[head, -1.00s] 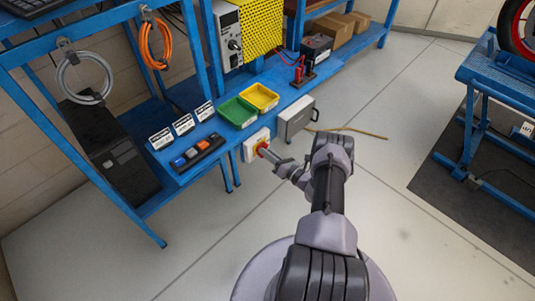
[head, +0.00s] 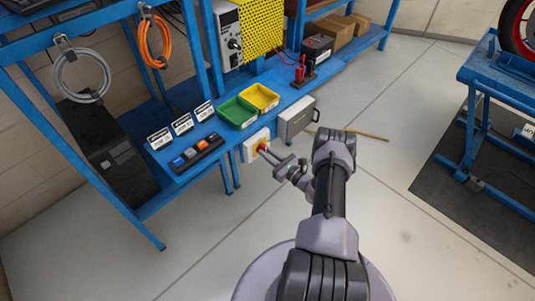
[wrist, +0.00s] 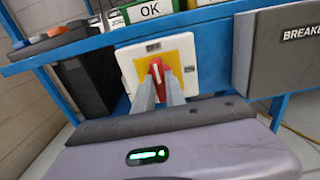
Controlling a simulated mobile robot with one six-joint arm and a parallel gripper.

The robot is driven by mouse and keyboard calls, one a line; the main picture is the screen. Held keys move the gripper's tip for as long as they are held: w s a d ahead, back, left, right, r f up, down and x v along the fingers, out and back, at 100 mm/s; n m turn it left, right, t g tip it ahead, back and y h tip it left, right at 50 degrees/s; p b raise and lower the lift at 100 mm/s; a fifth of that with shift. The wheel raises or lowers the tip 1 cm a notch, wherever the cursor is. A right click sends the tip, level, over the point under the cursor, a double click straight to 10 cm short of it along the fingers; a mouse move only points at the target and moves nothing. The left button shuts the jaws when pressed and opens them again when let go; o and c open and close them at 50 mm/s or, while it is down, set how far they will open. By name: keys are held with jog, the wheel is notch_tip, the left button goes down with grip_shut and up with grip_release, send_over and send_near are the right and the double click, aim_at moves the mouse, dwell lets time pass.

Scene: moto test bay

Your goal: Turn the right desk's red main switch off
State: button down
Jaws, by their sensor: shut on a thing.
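The red main switch handle (wrist: 157,73) sits on a yellow plate (wrist: 179,62) on a white box (wrist: 127,64) fixed to the blue bench's front edge. Its white mark stands nearly upright, towards the upper label, which seems to read OFF; the label at the right seems to read ON. My gripper (wrist: 158,90) is shut on the handle, one finger on each side, and hides its lower part. In the head view my gripper (head: 269,153) reaches the white switch box (head: 250,151) from the right.
A grey breaker box (head: 295,118) hangs right of the switch, close to my gripper. Green (head: 237,112) and yellow (head: 262,97) bins and a button strip (head: 196,152) stand on the bench. A blue stand (head: 480,130) with a wheel is at the right.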

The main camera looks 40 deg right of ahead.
dwell(0.4)
jog(key=c, duration=1.4)
grip_release()
jog(key=s+p, duration=0.1)
jog(key=s, duration=0.4)
jog(key=s+d+p, duration=0.1)
jog(key=s, duration=0.5)
jog(key=s+p, duration=0.1)
jog(key=s, duration=0.5)
jog(key=shift+s+d+p, duration=0.15)
jog(key=shift+d+p, duration=0.05)
jog(key=shift+p, duration=0.2)
